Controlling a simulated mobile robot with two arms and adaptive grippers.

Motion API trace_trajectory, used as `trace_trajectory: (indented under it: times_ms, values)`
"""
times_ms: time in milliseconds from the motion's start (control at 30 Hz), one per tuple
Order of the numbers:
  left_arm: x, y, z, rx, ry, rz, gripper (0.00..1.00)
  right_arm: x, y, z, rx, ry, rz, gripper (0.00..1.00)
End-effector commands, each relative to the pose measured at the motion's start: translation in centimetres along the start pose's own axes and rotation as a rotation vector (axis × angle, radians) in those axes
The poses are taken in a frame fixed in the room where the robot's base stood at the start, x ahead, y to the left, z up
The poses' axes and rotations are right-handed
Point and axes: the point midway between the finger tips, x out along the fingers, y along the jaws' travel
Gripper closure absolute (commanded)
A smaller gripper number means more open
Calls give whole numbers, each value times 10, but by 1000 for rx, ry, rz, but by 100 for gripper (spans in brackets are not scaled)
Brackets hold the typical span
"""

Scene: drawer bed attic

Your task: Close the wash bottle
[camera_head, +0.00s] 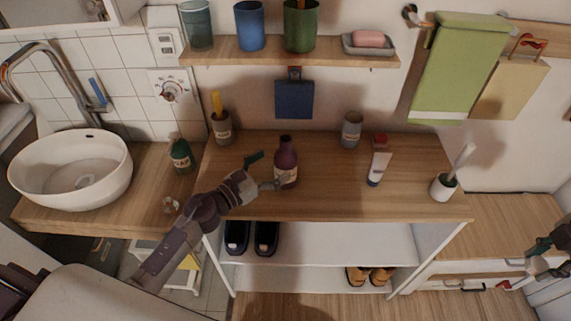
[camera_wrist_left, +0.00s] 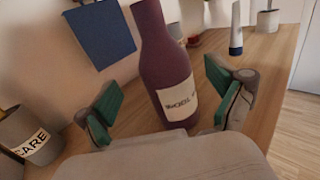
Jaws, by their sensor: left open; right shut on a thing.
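The wash bottle is a dark purple bottle (camera_head: 287,160) with a pale label, upright on the wooden counter. Its mouth looks dark in the head view, and I make out no cap on it. My left gripper (camera_head: 264,171) is open just left of the bottle. In the left wrist view the bottle (camera_wrist_left: 166,62) stands between the two spread green-padded fingers; its top is cut off there, and I cannot tell whether they touch it. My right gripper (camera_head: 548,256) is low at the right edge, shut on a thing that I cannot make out.
On the counter (camera_head: 330,205) stand a grey cup (camera_head: 221,128), a grey jar (camera_head: 351,130), a white tube (camera_head: 378,165) and a brush holder (camera_head: 444,186). A green bottle (camera_head: 181,155) is beside the sink (camera_head: 70,170). A shelf (camera_head: 340,55) hangs above.

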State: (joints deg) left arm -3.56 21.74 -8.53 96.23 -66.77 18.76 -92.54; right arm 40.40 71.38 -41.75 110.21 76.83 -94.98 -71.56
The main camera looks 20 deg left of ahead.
Motion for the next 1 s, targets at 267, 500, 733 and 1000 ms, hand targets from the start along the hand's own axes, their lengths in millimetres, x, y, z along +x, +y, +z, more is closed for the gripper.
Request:
trace_trajectory:
  times_ms: [267,500,733,1000]
  values:
    - [40,-4,2,-2,-2,1,6,-16,0,0,0,0,0,72]
    - [44,-4,0,0,0,-1,6,-16,0,0,0,0,0,72]
    - [44,-4,0,0,-1,0,15,-16,0,0,0,0,0,72]
    - [44,-4,1,0,-1,0,60,-16,0,0,0,0,0,72]
